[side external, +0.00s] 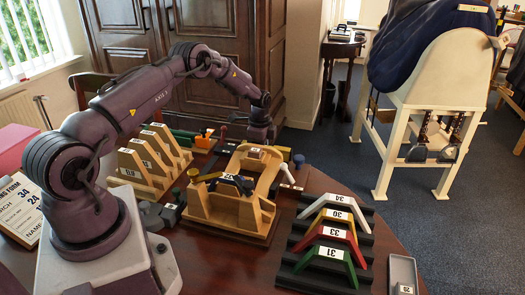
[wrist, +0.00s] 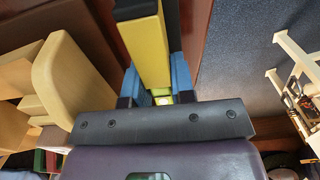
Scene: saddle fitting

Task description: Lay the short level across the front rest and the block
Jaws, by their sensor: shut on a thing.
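In the wrist view my gripper (wrist: 156,82) has its blue fingers closed on both sides of a yellow bar with a dark side, which I take as the short level (wrist: 149,45). It extends away from the fingers to the top edge of the view. In the side view my gripper (side external: 259,132) is low, just behind the wooden saddle fixture (side external: 230,207); its fingertips and the level cannot be made out there. Pale wood of the fixture (wrist: 75,72) stands left of the fingers in the wrist view. I cannot tell which parts are the front rest and the block.
A black rack (side external: 292,277) with white, yellow, red and green numbered gauges stands right of the fixture. A wooden rack (side external: 150,165) stands to the left. A small grey tray (side external: 402,270) lies at the right. Bare table shows around (side external: 215,265). Small tools crowd the back.

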